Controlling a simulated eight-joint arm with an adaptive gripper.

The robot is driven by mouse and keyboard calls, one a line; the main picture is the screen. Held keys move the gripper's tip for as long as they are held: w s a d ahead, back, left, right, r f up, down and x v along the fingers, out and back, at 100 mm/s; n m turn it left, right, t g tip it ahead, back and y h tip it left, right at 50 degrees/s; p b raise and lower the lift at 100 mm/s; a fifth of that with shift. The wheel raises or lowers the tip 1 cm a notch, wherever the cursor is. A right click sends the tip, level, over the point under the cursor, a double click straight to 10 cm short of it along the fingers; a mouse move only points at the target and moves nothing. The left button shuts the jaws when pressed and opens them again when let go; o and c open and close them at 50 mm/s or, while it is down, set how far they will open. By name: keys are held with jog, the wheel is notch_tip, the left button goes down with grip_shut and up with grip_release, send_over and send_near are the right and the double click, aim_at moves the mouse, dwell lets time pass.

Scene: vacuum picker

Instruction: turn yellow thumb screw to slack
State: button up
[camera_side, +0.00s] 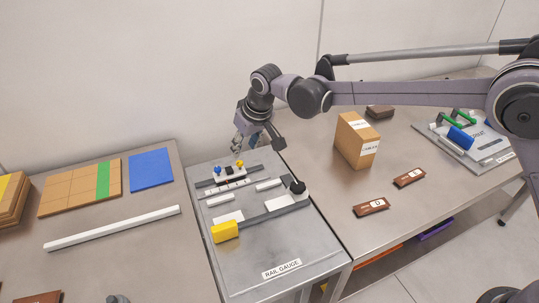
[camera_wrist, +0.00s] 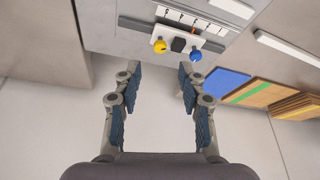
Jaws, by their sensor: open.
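The yellow thumb screw (camera_side: 240,163) is a small knob on the rail gauge (camera_side: 245,272), at the back of its plate. In the wrist view the yellow thumb screw (camera_wrist: 160,47) sits on a white block, left of a black square part and a blue knob (camera_wrist: 196,56). The blue knob also shows in the side view (camera_side: 217,170). My gripper (camera_wrist: 154,72) is open and empty, its fingers spread well apart. The knobs appear beyond the fingertips, and nothing lies between the fingers. In the side view my gripper (camera_side: 247,143) hangs by the back of the rail gauge, above the knobs.
A yellow block (camera_side: 225,231) and a black knob (camera_side: 297,187) are on the rail gauge. A cardboard box (camera_side: 356,140) stands on the right table. A white bar (camera_side: 112,228) and a blue square (camera_side: 151,170) lie on the left table. A wall is behind.

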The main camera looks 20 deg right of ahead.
jog(key=s+d+r+m, duration=0.5)
jog(key=d+r+m, duration=0.1)
jog(key=d, duration=0.3)
jog(key=s+d+r+m+y, duration=0.1)
jog(key=s+d+r+m, duration=0.5)
jog(key=d+m, duration=0.2)
jog(key=shift+s+d+r, duration=0.2)
jog(key=shift+d+r, duration=0.2)
jog(key=shift+d, duration=0.2)
jog(key=n+g, duration=0.1)
jog(key=n, duration=1.8)
send_near(240, 162)
jog(key=shift+y, duration=0.4)
jog(key=x, duration=0.7)
jog(key=shift+w+d+f, duration=0.15)
jog(key=shift+d+f, duration=0.05)
jog(key=shift+f, duration=0.15)
